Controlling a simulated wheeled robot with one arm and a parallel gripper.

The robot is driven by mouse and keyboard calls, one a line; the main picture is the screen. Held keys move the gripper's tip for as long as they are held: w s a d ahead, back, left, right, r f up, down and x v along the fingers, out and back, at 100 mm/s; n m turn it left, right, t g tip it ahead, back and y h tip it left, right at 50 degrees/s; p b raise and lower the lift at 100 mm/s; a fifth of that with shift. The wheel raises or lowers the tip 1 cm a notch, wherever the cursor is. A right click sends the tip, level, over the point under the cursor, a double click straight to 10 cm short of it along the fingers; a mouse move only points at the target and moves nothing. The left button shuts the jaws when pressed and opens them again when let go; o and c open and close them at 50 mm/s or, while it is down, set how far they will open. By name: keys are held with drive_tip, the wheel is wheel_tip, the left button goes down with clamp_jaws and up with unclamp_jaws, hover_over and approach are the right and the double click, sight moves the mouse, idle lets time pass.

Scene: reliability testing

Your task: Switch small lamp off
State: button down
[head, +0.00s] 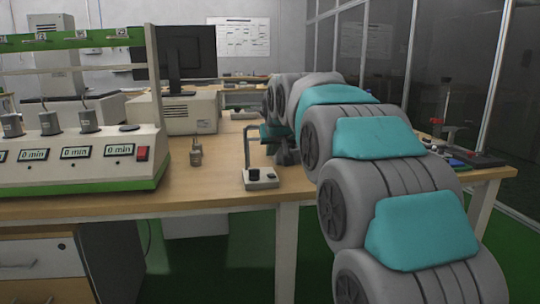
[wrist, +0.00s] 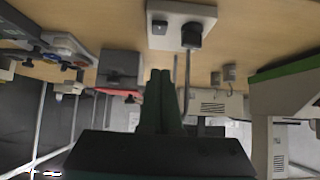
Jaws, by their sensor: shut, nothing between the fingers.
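The small lamp (head: 262,181) stands on the wooden bench near its front edge. It has a pale square base, a black knob-like part and a thin upright post bent over at the top. The wrist view looks upside down. There the lamp's base (wrist: 181,12) is at the top, with the black round part and a small dark switch (wrist: 159,27) on it. My gripper (wrist: 160,75) is shut and empty, its dark green fingers pointing toward the base but apart from it. In the head view my gripper (head: 277,134) is partly hidden behind the lamp post. I cannot tell whether the lamp is lit.
A timer device (head: 85,165) with several displays and a red switch stands at left. A small metal weight-like object (head: 195,153) stands between it and the lamp. A monitor (head: 188,55) is behind. Instruments (head: 462,155) lie at the right end.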

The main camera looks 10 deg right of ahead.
drive_tip(key=s+r, duration=0.3)
drive_tip(key=s, duration=0.3)
drive_tip(key=shift+s, duration=0.25)
drive_tip(key=s+f+g, duration=0.4)
drive_tip(key=s+f, duration=0.6)
drive_tip(key=s, duration=0.5)
drive_tip(key=s+f+g, duration=0.3)
drive_tip(key=s+f, duration=0.7)
drive_tip(key=s, duration=0.5)
drive_tip(key=s+d+f+g, duration=0.1)
drive_tip(key=s+f+g, duration=0.3)
drive_tip(key=s+f, duration=0.6)
drive_tip(key=s, duration=0.5)
drive_tip(key=shift+s+f+g, duration=0.2)
drive_tip(key=shift+f+g, duration=0.1)
drive_tip(key=shift+f, duration=0.05)
drive_tip(key=shift+d, duration=0.1)
